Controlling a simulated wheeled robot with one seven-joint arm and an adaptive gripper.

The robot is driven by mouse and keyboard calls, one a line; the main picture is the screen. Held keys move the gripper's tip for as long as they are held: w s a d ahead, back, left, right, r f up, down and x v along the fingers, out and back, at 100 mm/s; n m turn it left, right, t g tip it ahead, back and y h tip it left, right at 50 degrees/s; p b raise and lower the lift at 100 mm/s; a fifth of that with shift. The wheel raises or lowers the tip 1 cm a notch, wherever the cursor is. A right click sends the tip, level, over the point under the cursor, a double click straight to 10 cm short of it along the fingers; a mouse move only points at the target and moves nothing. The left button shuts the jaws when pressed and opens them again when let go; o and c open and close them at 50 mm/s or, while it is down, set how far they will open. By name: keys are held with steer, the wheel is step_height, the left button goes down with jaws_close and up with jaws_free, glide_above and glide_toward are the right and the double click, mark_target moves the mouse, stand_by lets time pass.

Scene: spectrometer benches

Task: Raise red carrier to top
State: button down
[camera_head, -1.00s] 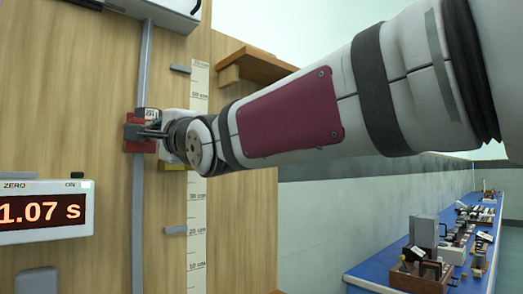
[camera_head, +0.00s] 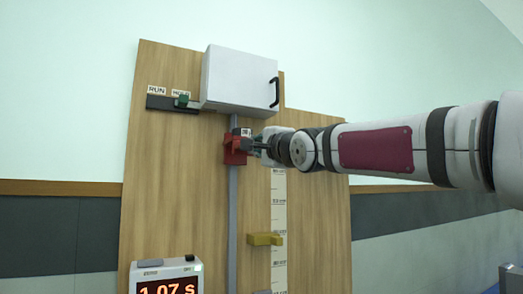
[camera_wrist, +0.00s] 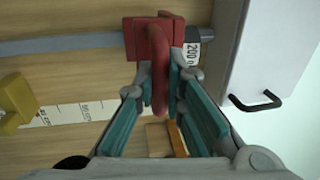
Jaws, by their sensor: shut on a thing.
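The red carrier (camera_head: 236,150) sits on a vertical grey rail (camera_head: 232,210) on the wooden board, a short way below a white box. A small label marked 200 (camera_wrist: 193,53) is beside it in the wrist view. My gripper (camera_head: 256,148) reaches in from the right at the carrier's height. In the wrist view, the teal finger pads of my gripper (camera_wrist: 174,95) are closed about the red loop handle (camera_wrist: 158,70) of the carrier. The fingers hide part of the handle.
The white box (camera_head: 238,78) with a black handle covers the rail's upper part. A yellow block (camera_head: 264,239) projects beside the measuring scale (camera_head: 279,205), below the carrier. A green-knobbed slider (camera_head: 183,101) is at upper left. A timer (camera_head: 166,277) reads 1.07 s.

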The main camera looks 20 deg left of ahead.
steer(key=shift+s+r+p, duration=0.1)
steer(key=shift+r+p, duration=0.45)
steer(key=shift+r, duration=0.75)
steer(key=shift+r, duration=0.1)
steer(key=c, duration=1.7)
jaws_free()
steer(key=shift+o, duration=0.2)
steer(key=shift+f, duration=0.2)
steer(key=v, duration=1.1)
steer(key=shift+s+d+f, duration=0.15)
steer(key=shift+d, duration=0.25)
